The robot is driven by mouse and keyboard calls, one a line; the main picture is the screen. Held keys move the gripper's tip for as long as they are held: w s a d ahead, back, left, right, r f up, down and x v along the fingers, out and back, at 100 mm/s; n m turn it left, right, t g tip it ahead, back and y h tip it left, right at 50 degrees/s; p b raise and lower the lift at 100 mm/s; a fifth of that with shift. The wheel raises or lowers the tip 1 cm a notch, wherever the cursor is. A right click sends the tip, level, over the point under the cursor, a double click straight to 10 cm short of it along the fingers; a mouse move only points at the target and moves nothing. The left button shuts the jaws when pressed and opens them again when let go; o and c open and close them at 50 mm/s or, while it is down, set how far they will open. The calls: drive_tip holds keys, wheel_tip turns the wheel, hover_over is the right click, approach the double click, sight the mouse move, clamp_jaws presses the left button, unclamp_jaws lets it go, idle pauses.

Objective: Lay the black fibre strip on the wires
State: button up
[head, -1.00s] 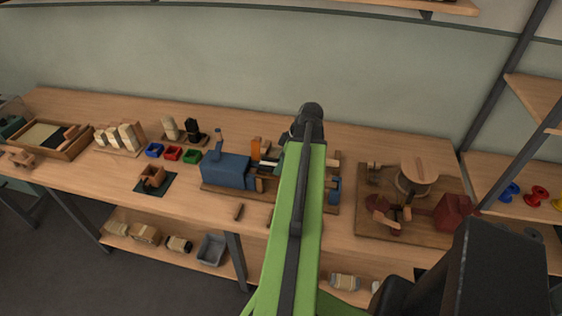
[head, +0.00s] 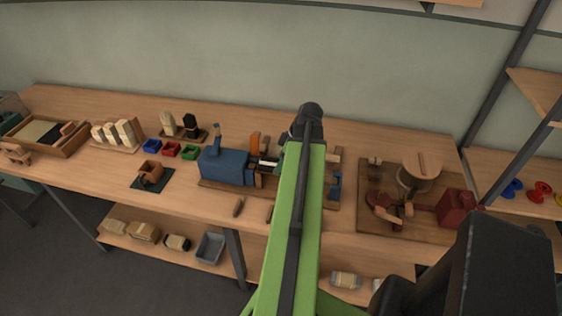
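My green arm reaches up the middle of the picture over the bench, and its dark end (head: 308,122) stands behind the blue machine's right part. The fingers of my gripper are hidden behind the arm, so I cannot see whether they hold anything. The blue machine (head: 228,167) sits on a wooden base, with a pale piece (head: 268,162) at its right side, partly covered by my arm. I cannot make out the wires. A black strip-like piece (head: 50,136) lies in the wooden tray (head: 78,145) at the far left; I cannot tell whether it is the fibre strip.
Red, blue and green small bins (head: 171,149) and blocks of pale bristle (head: 118,132) stand left of the machine. A second machine with a red block (head: 455,206) is at the right. A shelf unit stands far right.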

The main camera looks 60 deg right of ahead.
idle(0.4)
drive_tip(key=shift+f+b, duration=0.8)
drive_tip(key=shift+f, duration=0.2)
drive_tip(key=o, duration=1.4)
drive_tip(key=shift+o, duration=0.2)
drive_tip(key=shift+r, duration=0.15)
drive_tip(key=p+v, duration=1.5)
drive_tip(key=v, duration=0.2)
drive_tip(key=shift+p, duration=0.35)
drive_tip(key=shift+r, duration=0.1)
